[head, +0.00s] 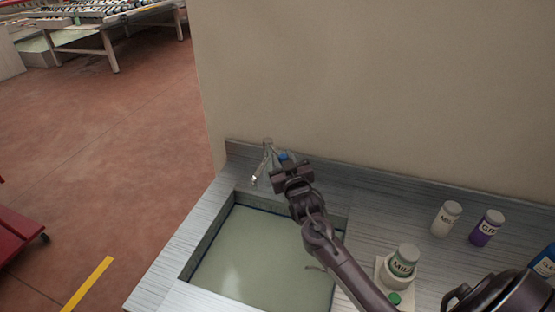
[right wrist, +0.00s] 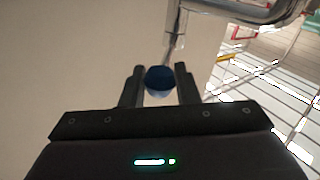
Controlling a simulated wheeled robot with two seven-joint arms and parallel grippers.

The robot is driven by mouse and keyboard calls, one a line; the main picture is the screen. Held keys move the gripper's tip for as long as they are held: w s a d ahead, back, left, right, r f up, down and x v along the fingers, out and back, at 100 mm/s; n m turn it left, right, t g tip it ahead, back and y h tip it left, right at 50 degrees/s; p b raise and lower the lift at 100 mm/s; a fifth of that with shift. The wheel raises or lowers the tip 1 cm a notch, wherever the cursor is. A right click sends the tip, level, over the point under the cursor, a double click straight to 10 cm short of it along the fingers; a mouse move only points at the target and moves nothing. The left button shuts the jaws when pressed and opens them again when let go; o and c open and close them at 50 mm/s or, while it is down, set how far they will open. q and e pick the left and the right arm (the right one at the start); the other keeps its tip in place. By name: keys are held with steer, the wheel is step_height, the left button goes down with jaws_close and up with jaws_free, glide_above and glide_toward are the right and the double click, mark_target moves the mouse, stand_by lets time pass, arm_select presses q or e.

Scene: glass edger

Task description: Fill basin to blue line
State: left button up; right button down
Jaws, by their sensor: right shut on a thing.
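The basin (head: 191,270) is sunk in the grey metal counter and holds pale greenish water (head: 255,262). A thin dark blue line (head: 262,209) runs along its back wall, close to the water's edge; I cannot tell the exact gap. The metal tap (head: 266,158) stands behind the basin with its spout pointing over it. I cannot tell whether water runs from it. My right gripper (head: 287,164) is shut on the blue-topped tap knob (right wrist: 160,79), which sits between its two fingers in the right wrist view. My left gripper is out of view.
On the counter to the right stand a white bottle (head: 446,219), a purple bottle (head: 487,228), a blue container (head: 545,262) and a green-labelled bottle (head: 404,261) in a white holder. A beige wall rises behind. Open red floor lies left.

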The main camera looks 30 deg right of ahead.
steer(key=shift+r, duration=0.1)
steer(key=c, duration=1.1)
jaws_free()
steer(key=shift+d, duration=0.15)
steer(key=shift+c, duration=0.2)
steer(key=shift+s+a+f, duration=0.2)
steer(key=shift+s, duration=0.2)
steer(key=b+v, duration=0.2)
steer(key=v, duration=0.5)
steer(key=shift+d+r, duration=0.1)
